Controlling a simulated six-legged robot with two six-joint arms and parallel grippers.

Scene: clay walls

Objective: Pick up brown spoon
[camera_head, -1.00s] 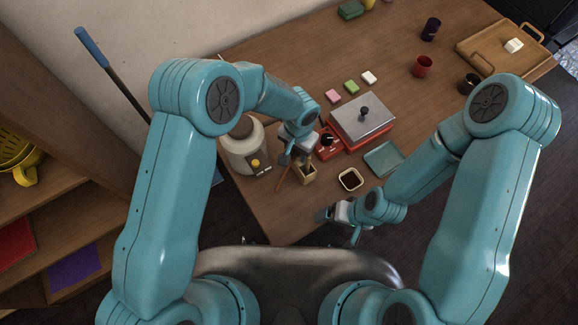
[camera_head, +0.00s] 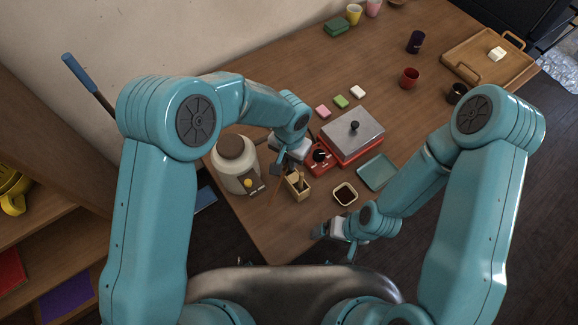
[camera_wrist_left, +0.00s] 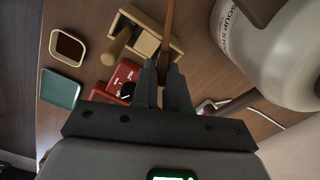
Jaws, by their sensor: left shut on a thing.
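My left gripper (camera_head: 280,166) is shut on the brown spoon (camera_wrist_left: 168,38). In the left wrist view its fingers (camera_wrist_left: 164,80) close around the thin brown handle, which runs out of the top of the picture. In the head view the spoon is a thin brown line (camera_head: 275,197) below the gripper, left of the wooden holder. I cannot see its whole length or tell whether it touches the table.
A cream soup pot (camera_head: 229,177) stands close on the left. A red cooker with a grey lid (camera_head: 352,136), a teal tray (camera_head: 377,171) and a small sauce dish (camera_head: 345,194) lie to the right. Free table lies in front of the holder.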

